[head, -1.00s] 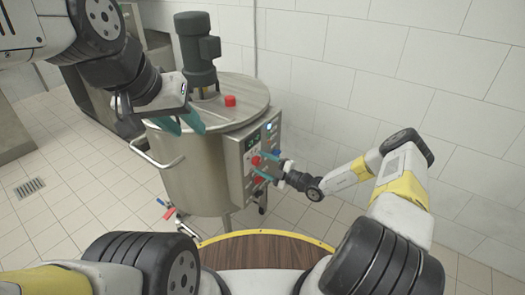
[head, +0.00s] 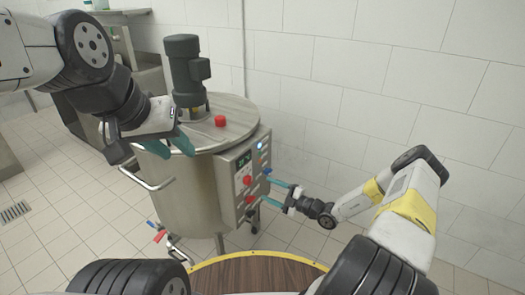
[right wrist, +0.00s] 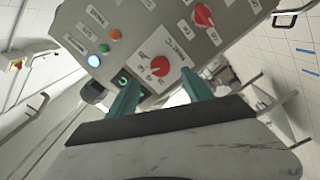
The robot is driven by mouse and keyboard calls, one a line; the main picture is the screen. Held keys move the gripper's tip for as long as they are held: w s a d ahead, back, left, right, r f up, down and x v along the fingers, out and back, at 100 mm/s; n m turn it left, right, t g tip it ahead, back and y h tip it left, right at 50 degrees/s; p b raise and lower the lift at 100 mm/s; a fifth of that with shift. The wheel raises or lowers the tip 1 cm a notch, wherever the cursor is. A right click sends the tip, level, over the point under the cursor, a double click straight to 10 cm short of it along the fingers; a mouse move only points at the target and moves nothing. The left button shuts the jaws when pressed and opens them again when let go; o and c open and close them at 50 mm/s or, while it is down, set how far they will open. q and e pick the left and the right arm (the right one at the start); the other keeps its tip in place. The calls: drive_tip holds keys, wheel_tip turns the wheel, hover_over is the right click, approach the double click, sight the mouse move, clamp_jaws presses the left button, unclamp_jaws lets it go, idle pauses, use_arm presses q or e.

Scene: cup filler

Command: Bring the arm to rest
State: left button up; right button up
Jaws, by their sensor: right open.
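A steel filler vat (head: 185,195) with a lid and a dark motor stands at centre left in the head view. Its control panel (head: 242,180) has red knobs and lit buttons. My right gripper (head: 274,188) is open and empty, just right of the panel. In the right wrist view, the teal fingers (right wrist: 162,88) stand apart in front of the tilted panel (right wrist: 135,45), with a red knob (right wrist: 160,66) showing between them. I see no contact with it. My left gripper (head: 170,147) hangs by the vat's lid, its teal fingers apart with nothing visible between them.
A red knob (head: 221,120) sits on the lid. A curved handle (head: 147,180) juts from the vat's left side. A round brown table with a yellow rim (head: 257,254) is at the front. A tiled wall (head: 390,80) stands behind and right. Tiled floor is open at left.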

drive_tip(key=s+a+r+n+g+h, duration=0.1)
drive_tip(key=s+r+n+g+h, duration=0.35)
drive_tip(key=r+n, duration=0.9)
drive_tip(key=s+a+r+n+g+h, duration=0.1)
drive_tip(key=s+r+n+g, duration=0.5)
drive_tip(key=s+r+n, duration=0.7)
drive_tip(key=s+d+r+n+t+h, duration=0.3)
drive_tip(key=s+r+n, duration=0.3)
drive_tip(key=n, duration=0.5)
drive_tip(key=s+d+r+n+t+h, duration=0.3)
drive_tip(key=s+r+n, duration=0.4)
drive_tip(key=n, duration=0.5)
drive_tip(key=d+r+h, duration=0.1)
drive_tip(key=d, duration=0.1)
drive_tip(key=shift+s+d+r, duration=0.2)
drive_tip(key=shift+d+r, duration=0.1)
drive_tip(key=shift+d, duration=0.1)
